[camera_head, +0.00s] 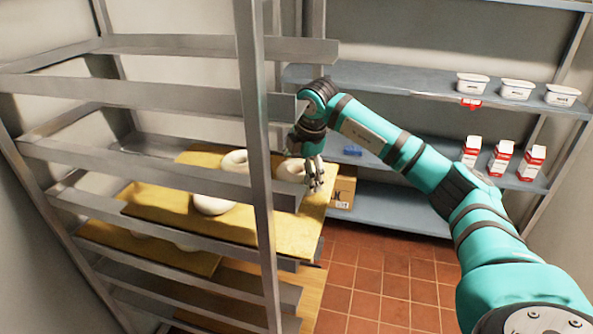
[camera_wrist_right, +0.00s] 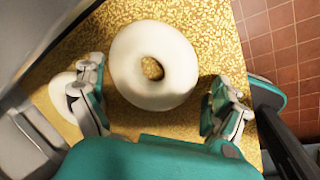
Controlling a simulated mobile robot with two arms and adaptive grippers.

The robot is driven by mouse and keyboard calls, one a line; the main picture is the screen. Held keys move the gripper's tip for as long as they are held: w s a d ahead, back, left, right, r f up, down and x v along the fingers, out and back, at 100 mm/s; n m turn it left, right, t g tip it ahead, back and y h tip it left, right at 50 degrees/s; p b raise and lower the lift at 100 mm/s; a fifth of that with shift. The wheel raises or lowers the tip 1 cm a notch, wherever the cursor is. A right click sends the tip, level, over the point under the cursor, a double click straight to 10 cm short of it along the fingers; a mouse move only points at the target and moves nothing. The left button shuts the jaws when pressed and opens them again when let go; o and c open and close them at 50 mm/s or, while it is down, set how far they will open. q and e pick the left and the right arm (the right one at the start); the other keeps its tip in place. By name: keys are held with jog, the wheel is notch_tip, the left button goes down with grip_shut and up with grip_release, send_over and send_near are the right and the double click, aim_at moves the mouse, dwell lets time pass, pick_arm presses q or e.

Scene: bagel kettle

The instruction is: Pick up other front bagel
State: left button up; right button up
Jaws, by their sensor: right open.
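A pale, ring-shaped bagel (camera_head: 288,169) lies on the upper yellow board (camera_head: 160,207) of the rack, near the board's right end. In the right wrist view the same bagel (camera_wrist_right: 128,65) lies flat, its hole facing up. My right gripper (camera_head: 315,184) is over that end of the board, beside the bagel. In the wrist view its open fingers (camera_wrist_right: 158,103) are spread to either side of the bagel's near edge, with nothing between them gripped. Two more bagels (camera_head: 213,205) lie farther left on the board, partly behind rack bars. My left gripper is not in view.
A metal rack post (camera_head: 256,150) and horizontal rails (camera_head: 150,95) stand in front of the board. Another yellow board (camera_head: 190,262) with pale bagels is below. Blue-grey shelves (camera_head: 400,207) at the back hold white tubs (camera_head: 517,90) and red-white cartons (camera_head: 501,158). A tiled floor (camera_head: 380,275) is clear.

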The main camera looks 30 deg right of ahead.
jog(key=shift+f, duration=0.25)
jog(key=c, duration=0.8)
jog(key=shift+s+a, duration=0.1)
jog(key=shift+s, duration=0.3)
jog(key=c, duration=1)
jog(key=shift+f, duration=0.1)
grip_shut()
jog(key=shift+w, duration=0.25)
